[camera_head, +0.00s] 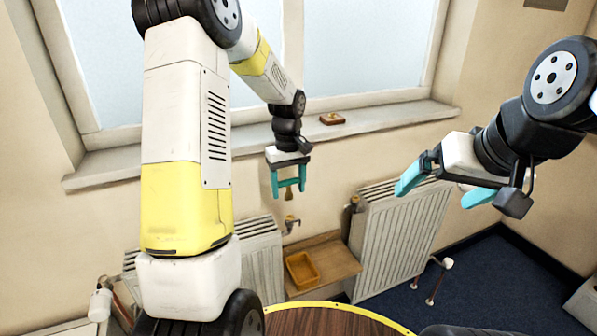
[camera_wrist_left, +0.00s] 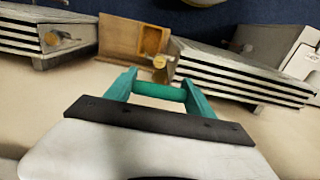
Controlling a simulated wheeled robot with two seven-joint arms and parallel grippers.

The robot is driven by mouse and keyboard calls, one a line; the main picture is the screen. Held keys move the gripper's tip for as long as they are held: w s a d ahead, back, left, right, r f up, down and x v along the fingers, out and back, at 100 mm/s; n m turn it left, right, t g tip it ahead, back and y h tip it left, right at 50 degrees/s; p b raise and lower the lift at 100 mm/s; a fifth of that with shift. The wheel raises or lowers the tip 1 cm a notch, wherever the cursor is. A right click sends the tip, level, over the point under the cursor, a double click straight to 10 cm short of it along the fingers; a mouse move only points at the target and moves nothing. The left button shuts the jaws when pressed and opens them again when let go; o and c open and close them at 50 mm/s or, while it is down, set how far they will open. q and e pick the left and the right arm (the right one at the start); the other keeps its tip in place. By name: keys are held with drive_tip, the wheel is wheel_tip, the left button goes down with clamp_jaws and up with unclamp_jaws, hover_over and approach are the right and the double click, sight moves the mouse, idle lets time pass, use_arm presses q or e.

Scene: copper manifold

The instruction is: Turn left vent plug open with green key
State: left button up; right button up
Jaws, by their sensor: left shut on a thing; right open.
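My left gripper (camera_head: 288,184) is shut on the green key, whose green bar (camera_wrist_left: 159,90) spans the two teal fingers in the wrist view. The key's brass tip (camera_head: 289,195) points down in the head view. The left vent plug (camera_head: 290,221) is a brass fitting at the right end of the left radiator (camera_head: 262,252), below the key and apart from it in the head view. In the wrist view a brass part (camera_wrist_left: 159,62) shows just beyond the bar; I cannot tell whether it is plug or key tip. My right gripper (camera_head: 443,188) is open and empty, far to the right.
A right radiator (camera_head: 402,235) has its own brass vent fitting (camera_head: 353,203). A wooden shelf (camera_head: 336,259) with a yellow tray (camera_head: 302,270) sits between the radiators. A windowsill (camera_head: 380,118) runs above, holding a small brown object (camera_head: 332,118). A round table (camera_head: 322,322) is in front.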

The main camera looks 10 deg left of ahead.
use_arm(q)
drive_tip(key=shift+f, duration=2.35)
drive_tip(key=shift+f, duration=1.1)
drive_tip(key=shift+f+n, duration=0.1)
drive_tip(key=shift+n, duration=1)
